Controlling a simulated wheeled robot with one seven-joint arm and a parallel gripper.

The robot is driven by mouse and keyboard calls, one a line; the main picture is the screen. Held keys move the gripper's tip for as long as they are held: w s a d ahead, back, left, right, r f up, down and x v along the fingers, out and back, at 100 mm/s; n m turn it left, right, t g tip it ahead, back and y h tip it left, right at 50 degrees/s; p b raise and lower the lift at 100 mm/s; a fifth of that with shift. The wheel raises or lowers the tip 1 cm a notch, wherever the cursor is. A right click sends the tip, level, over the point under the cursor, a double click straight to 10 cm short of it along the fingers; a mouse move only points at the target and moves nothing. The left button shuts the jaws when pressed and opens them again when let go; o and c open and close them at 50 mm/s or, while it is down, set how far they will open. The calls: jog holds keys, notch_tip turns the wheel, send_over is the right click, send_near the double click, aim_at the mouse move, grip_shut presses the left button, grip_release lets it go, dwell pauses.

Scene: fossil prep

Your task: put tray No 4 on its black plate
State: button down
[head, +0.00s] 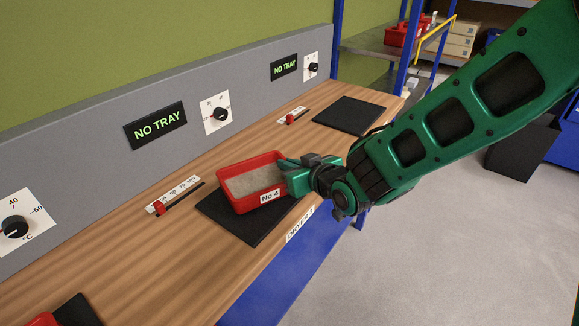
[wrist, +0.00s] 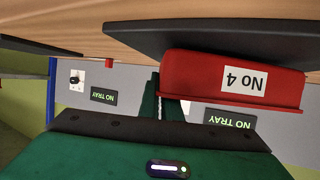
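Tray No 4 (head: 252,180) is a red, open tray with grey, sandy contents and a white "No 4" label. In the head view it appears over the middle black plate (head: 238,226), roughly level. My gripper (head: 287,174) is shut on the tray's right-hand wall. The wrist view is upside down; there the tray (wrist: 205,75) is right beside the black plate (wrist: 150,35). I cannot tell whether its underside touches the plate. The display (head: 156,126) behind this plate reads "NO TRAY".
Another black plate (head: 348,115) lies empty farther back, with its own "NO TRAY" display (head: 284,68). Part of a plate and something red show at lower left. A shelf (head: 385,44) holds red trays.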

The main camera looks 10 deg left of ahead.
jog(key=shift+f, duration=0.25)
jog(key=shift+f, duration=0.1)
jog(key=c, duration=2)
grip_release()
